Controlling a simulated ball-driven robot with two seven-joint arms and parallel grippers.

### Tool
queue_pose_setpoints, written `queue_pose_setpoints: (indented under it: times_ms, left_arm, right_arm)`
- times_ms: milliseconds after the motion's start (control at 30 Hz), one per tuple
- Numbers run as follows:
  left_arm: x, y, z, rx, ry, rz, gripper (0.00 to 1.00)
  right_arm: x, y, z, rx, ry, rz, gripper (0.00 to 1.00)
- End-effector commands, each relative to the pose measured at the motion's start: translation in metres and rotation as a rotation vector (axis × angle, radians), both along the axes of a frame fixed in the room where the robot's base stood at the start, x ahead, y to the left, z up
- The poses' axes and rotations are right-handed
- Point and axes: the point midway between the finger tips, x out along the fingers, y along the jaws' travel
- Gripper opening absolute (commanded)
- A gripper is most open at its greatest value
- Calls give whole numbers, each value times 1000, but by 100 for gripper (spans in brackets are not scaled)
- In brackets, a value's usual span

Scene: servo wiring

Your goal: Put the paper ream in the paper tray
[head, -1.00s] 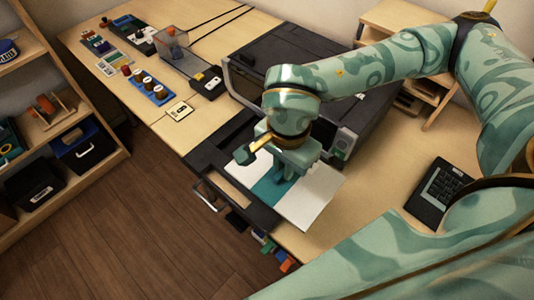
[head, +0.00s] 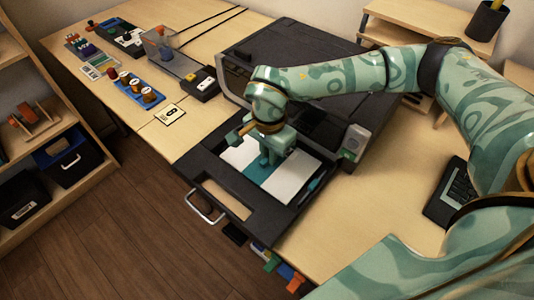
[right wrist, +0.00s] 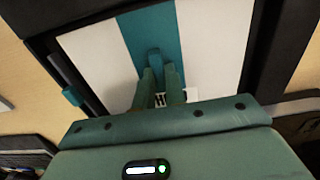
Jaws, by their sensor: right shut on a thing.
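The paper ream (head: 290,181) is a flat white block with a teal band across its middle. My right gripper (head: 268,160) points down over it, shut on a teal tab at the band. The right wrist view shows the fingers (right wrist: 161,88) closed around that tab, with the ream (right wrist: 210,45) flat beneath. The ream lies within the outline of the black paper tray (head: 262,212), which sticks out from the printer. I cannot tell whether it rests on the tray's floor. My left gripper is not in view.
The dark printer (head: 305,65) stands behind the tray. A metal handle (head: 205,210) is at the tray's front left. Coloured tabs (head: 275,262) hang at the desk's near edge. A keypad (head: 452,195) lies to the right. Spools and boxes stand at the back left.

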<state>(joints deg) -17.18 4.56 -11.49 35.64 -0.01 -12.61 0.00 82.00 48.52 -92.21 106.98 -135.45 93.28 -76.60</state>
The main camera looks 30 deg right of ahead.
Motion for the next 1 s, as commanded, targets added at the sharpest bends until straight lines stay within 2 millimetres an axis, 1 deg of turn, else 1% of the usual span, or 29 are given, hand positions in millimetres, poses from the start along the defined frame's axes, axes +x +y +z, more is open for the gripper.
queue_pose_setpoints:
  times_ms: [33, 200, 333, 367, 400, 433, 733, 767, 867, 1000]
  left_arm:
    - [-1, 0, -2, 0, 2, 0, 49]
    - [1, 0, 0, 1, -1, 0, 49]
    - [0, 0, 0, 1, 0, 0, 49]
    - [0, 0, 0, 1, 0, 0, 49]
    - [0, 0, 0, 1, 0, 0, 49]
    - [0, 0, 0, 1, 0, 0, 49]
    - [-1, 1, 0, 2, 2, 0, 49]
    - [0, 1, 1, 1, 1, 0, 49]
    - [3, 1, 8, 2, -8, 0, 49]
    - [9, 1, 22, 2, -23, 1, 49]
  right_arm:
    - [0, 0, -3, 1, -1, 0, 0]
    - [0, 0, 0, 1, -3, 0, 0]
    - [0, 0, -3, 0, -2, -1, 0]
    - [0, 0, -2, 0, -2, -1, 20]
    - [0, 0, -2, 0, -2, -1, 32]
    - [0, 0, -2, 0, -2, -1, 34]
    - [0, 0, 0, 0, -3, 0, 34]
    - [0, 0, 3, 0, -4, 0, 34]
    - [1, 0, 20, 0, -9, -1, 34]
    - [1, 0, 55, 0, -12, 0, 34]
